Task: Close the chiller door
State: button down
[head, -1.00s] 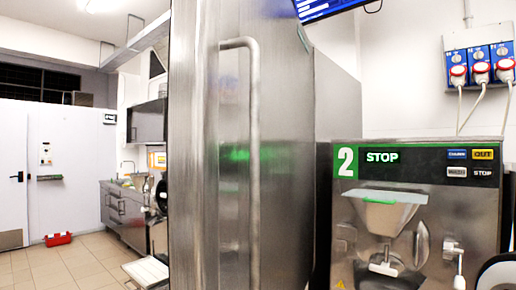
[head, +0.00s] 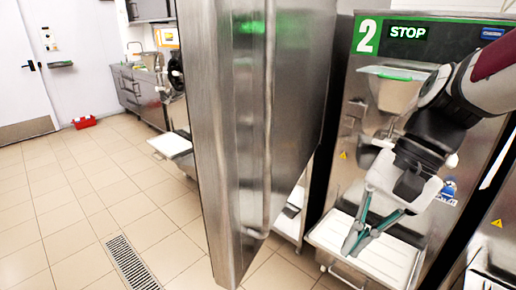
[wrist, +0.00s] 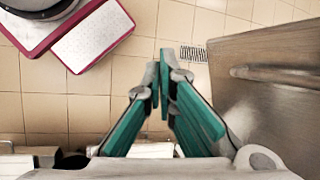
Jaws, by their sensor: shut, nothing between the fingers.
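The chiller door (head: 220,130) is a tall brushed-steel panel with a long vertical bar handle (head: 268,110). In the head view it stands open, swung out towards me, with its lower corner over the tiled floor. In the wrist view the door (wrist: 285,110) fills the right side, and part of its handle (wrist: 270,74) shows. My gripper (head: 353,243) is to the right of the door, in front of the machine marked 2, apart from the handle. Its green-sided fingers are shut and empty, and the tips (wrist: 160,75) point at the floor in the wrist view.
Machine 2 (head: 365,85) stands right of the door, with a white tray (head: 375,262) low in front, below my gripper. Left of the door is open tiled floor with a drain grate (head: 130,262). A red box (head: 84,121) lies by the far wall.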

jog(key=w+d+f+m+y+p, duration=0.25)
jog(key=w+d+m+y, duration=0.25)
jog(key=w+m+y, duration=0.6)
jog(key=a+f+n+h+p, duration=0.1)
jog(key=a+f+p, duration=0.1)
jog(key=a, duration=1.1)
jog(key=shift+s+a+f+h, duration=0.15)
jog(key=shift+a+f+h, duration=0.2)
jog(key=shift+f, duration=0.4)
